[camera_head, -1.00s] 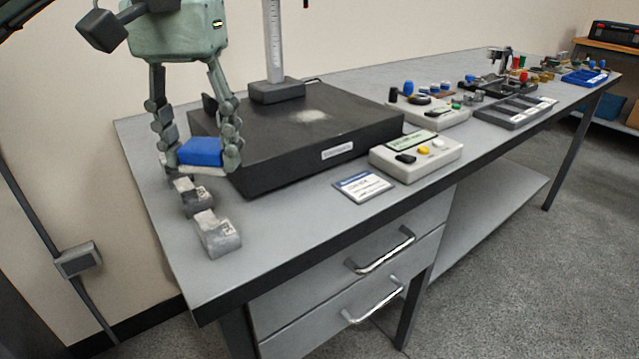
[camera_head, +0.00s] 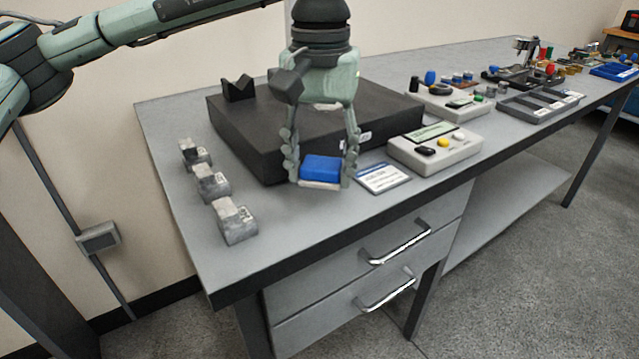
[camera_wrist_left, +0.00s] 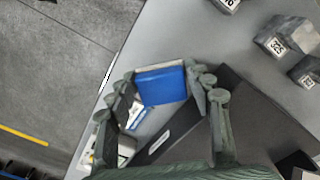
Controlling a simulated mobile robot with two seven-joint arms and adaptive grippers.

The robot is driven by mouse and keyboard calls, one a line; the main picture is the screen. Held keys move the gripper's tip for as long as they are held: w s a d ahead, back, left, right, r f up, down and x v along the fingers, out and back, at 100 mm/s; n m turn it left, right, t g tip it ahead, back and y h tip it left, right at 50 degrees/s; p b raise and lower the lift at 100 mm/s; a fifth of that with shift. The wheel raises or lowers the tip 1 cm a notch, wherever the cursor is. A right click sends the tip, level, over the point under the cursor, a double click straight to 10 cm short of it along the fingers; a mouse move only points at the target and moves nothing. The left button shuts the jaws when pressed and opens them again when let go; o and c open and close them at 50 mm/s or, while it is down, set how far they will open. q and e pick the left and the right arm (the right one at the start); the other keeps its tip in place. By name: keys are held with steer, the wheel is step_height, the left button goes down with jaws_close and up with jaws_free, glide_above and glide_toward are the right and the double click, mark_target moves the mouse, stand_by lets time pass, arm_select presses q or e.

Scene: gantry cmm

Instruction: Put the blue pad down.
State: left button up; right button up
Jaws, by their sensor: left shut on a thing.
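The blue pad (camera_head: 322,167) has a blue top and a pale underside. My left gripper (camera_head: 321,178) is shut on it, one finger at each side. In the head view the pad shows in front of the black granite block's front face, over the grey bench (camera_head: 200,265). In the left wrist view the pad (camera_wrist_left: 161,85) sits between the fingertips of the left gripper (camera_wrist_left: 164,88), with bench top beyond it. I cannot tell how high it is above the bench. My right gripper is not in view.
The black granite block (camera_head: 250,150) stands behind the gripper. Several grey metal blocks (camera_head: 234,222) stand in a row at the left. A white card (camera_head: 384,178) and a control box (camera_head: 436,150) lie to the right. The bench's front left area is clear.

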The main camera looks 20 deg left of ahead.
mark_target(320, 180)
arm_select(q)
step_height(320, 180, down, 4)
steer(key=shift+r, duration=0.25)
steer(key=shift+f, duration=0.25)
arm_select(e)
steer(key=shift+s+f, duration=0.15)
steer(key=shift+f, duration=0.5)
arm_select(q)
steer(key=shift+f, duration=0.15)
steer(key=o, duration=1)
steer(key=shift+o, duration=0.2)
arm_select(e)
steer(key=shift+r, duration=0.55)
